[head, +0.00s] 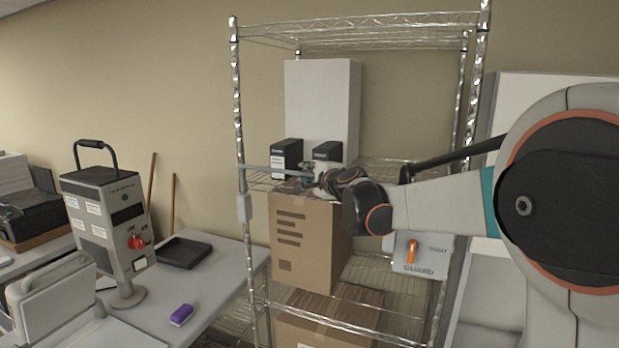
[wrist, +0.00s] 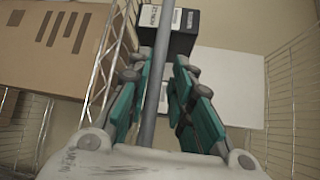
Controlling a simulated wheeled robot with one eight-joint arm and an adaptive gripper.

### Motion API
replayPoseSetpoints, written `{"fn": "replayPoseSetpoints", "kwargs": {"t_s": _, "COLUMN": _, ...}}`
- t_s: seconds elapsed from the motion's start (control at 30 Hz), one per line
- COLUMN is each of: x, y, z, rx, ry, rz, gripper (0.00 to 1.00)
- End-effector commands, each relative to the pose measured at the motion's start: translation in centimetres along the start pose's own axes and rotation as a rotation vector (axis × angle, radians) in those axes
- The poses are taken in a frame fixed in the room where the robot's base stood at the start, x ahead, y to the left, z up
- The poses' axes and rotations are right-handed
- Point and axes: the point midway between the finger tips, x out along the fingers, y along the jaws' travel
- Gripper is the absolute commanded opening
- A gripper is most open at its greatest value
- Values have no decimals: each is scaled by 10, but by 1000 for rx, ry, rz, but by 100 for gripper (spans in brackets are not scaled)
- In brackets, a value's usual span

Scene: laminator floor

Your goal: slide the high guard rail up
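The high guard rail (head: 275,169) is a thin grey bar across the front of the wire shelf, running from the left post toward my gripper. In the wrist view the rail (wrist: 158,75) runs lengthwise between the teal fingers. My gripper (head: 312,178) is at the rail, in front of the black boxes. In the wrist view my gripper (wrist: 162,62) looks open, its fingers on either side of the rail, with a gap showing on the right. The rail's right part is hidden behind my arm.
Two black boxes (head: 287,158) and a tall white box (head: 318,100) stand behind the rail. A cardboard box (head: 300,240) is on the shelf below. A panel marked GUARD (head: 421,257), with an orange handle, hangs at right. A desk (head: 222,270) stands left.

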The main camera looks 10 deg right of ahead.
Motion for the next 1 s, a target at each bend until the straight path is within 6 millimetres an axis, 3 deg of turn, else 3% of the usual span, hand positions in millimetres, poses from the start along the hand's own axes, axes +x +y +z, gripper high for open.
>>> {"fn": "replayPoseSetpoints", "kwargs": {"t_s": 0.47, "x": -6, "y": 1, "z": 0, "rx": -2, "ry": -2, "rz": 2, "gripper": 31}}
{"fn": "replayPoseSetpoints", "kwargs": {"t_s": 1.0, "x": -96, "y": 1, "z": -1, "rx": -1, "ry": 0, "rz": 2, "gripper": 31}}
